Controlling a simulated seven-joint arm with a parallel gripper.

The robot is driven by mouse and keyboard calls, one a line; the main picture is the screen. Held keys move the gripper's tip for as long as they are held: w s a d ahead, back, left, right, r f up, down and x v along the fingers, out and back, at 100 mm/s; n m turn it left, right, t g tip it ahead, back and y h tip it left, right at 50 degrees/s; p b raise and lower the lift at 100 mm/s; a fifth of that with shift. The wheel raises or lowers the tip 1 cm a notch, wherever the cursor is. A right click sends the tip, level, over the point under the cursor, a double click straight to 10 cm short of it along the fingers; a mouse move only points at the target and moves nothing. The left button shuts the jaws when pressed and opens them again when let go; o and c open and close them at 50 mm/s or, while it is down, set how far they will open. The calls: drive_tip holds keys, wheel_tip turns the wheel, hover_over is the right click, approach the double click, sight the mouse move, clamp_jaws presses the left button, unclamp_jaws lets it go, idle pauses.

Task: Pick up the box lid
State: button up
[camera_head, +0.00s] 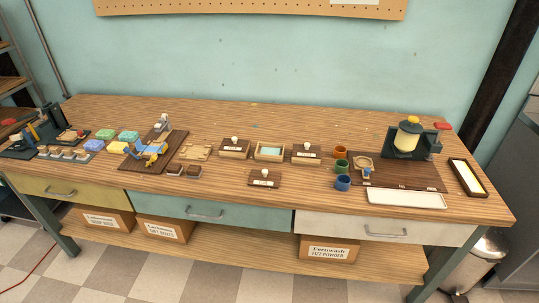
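A small dark wooden lid with a pale round knob and a white label (264,179) appears to lie on the table in front of an open wooden box (257,156). The open box has something teal inside. To its left stands a similar box with a knobbed top (235,148), and to its right another one (306,153). Both look closed. The label writing is too small to read. My gripper is not in view.
Three cups, orange (340,152), green (341,166) and blue (342,183), stand to the right. A brown board with a yellow dispenser (408,137) is farther right. A left board (139,165) holds a blue-and-yellow tool. The table (225,200) is clear around the lid's front.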

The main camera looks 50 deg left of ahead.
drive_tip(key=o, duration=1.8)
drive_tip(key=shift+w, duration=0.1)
